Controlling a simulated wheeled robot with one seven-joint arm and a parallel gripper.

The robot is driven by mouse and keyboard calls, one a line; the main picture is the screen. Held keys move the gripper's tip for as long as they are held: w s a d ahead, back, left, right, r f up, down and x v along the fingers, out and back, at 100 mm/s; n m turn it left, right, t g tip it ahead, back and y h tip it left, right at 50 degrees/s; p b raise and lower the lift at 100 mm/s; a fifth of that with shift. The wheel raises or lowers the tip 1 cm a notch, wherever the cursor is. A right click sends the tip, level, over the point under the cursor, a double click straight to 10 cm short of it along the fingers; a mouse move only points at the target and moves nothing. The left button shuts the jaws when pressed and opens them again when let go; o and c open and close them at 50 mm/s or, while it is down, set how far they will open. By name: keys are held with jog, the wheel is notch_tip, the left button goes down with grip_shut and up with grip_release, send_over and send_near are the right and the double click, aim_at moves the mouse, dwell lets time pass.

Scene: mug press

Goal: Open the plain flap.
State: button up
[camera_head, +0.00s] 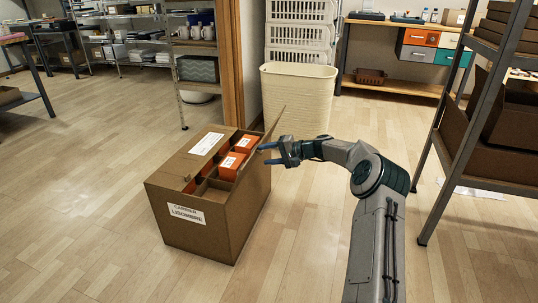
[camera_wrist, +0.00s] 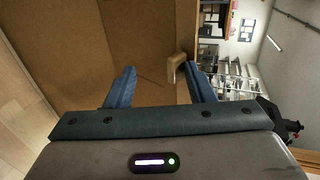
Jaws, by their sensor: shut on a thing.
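The cardboard box (camera_head: 218,222) stands on the floor left of my arm, with a printed label on its front. Its left flap (camera_head: 190,155) carries a white label and lies flat over the left part of the top. The plain flap (camera_head: 275,117) on the right side is raised, standing steeply and leaning a little outward. My gripper (camera_head: 265,153) is at this flap from the right, shut on it. In the wrist view my blue fingers (camera_wrist: 160,82) sit against brown cardboard, with a small tan piece (camera_wrist: 176,68) by the right finger; the exact contact is unclear.
Orange boxes (camera_head: 239,145) with white labels sit in the box's dividers. A cream bin (camera_head: 298,100) stands close behind. A metal shelf (camera_head: 455,130) is to the right. The floor to the left and front is clear.

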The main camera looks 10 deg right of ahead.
jog(key=shift+s+a+f, duration=0.1)
jog(key=shift+s+f, duration=0.05)
jog(key=shift+f, duration=0.6)
jog(key=r+p+v, duration=0.1)
jog(key=p+v, duration=0.4)
jog(key=v, duration=0.9)
jog(key=shift+r, duration=0.2)
